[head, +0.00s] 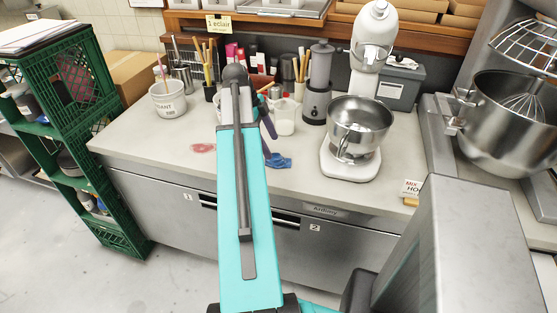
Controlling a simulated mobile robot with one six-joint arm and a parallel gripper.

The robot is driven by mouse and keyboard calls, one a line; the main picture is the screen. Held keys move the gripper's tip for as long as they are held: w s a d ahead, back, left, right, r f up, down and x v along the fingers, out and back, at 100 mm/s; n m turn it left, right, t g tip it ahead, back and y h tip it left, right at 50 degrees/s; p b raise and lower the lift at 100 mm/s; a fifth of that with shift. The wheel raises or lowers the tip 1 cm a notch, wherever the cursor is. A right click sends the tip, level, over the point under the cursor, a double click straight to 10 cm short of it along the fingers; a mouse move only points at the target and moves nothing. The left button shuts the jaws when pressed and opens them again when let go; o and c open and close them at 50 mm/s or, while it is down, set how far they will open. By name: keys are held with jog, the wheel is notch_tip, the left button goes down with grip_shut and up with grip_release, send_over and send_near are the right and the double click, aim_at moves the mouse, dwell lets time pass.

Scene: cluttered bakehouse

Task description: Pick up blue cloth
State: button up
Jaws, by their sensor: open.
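The blue cloth (280,161) lies crumpled on the pale worktop, near its front edge, just right of my teal arm. My gripper (267,148) is mostly hidden behind my arm. A dark part of it shows beside the arm, close to the cloth's left end. The gripper is open. I cannot tell from this view whether it touches the cloth, and the cloth's left end may be partly covered.
A white stand mixer (350,158) with a steel bowl is to the right. A pink flat item (203,148) lies left of my arm. A white tub (167,103) stands further left.

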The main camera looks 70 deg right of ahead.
aim_at(277, 155)
jog(key=shift+s+f, duration=0.2)
jog(key=shift+f, duration=0.3)
jog(key=shift+f, duration=0.1)
jog(key=shift+p+x, duration=1.05)
jog(key=shift+x, duration=1.45)
jog(key=c, duration=1.1)
jog(key=shift+c, duration=0.2)
jog(key=shift+r, duration=0.2)
